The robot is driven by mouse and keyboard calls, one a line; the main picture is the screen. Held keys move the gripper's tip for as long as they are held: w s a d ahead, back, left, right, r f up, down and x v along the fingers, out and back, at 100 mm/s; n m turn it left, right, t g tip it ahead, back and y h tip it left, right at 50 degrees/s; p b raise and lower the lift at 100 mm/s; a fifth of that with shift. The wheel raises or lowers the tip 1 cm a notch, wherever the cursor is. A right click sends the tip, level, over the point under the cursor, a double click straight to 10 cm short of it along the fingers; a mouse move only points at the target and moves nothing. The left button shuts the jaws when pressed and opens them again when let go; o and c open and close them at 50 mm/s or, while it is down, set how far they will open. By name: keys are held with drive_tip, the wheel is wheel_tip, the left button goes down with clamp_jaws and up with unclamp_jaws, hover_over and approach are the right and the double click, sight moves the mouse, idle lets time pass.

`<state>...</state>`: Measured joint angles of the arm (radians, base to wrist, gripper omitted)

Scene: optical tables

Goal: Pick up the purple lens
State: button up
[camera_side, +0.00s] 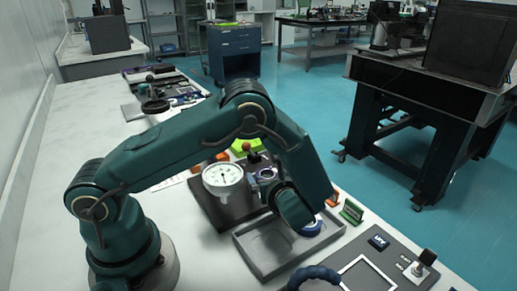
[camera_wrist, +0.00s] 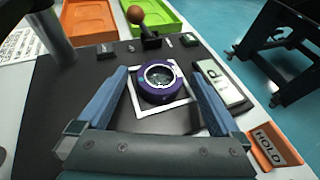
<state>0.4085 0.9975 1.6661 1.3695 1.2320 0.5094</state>
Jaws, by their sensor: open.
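The purple lens (camera_wrist: 160,82) is a round ring with a clear glass centre. It sits inside a white square outline on a dark board in the wrist view. My gripper (camera_wrist: 159,92) is open, with one blue finger to the left of the lens and one to the right. The fingers look apart from the lens; how far above the board they are I cannot tell.
A white dial gauge (camera_side: 222,178) stands beside my gripper. A red-knobbed joystick (camera_wrist: 143,27) stands behind the lens. An orange HOLD sign (camera_wrist: 270,146) is at the right. A grey tray (camera_side: 262,252) lies in front.

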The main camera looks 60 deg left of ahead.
drive_tip(key=shift+w+a+f, duration=0.15)
drive_tip(key=shift+a+f, duration=0.05)
drive_tip(key=shift+a, duration=0.15)
drive_tip(key=c, duration=1.5)
drive_tip(key=shift+r, duration=0.1)
drive_tip(key=shift+r, duration=0.1)
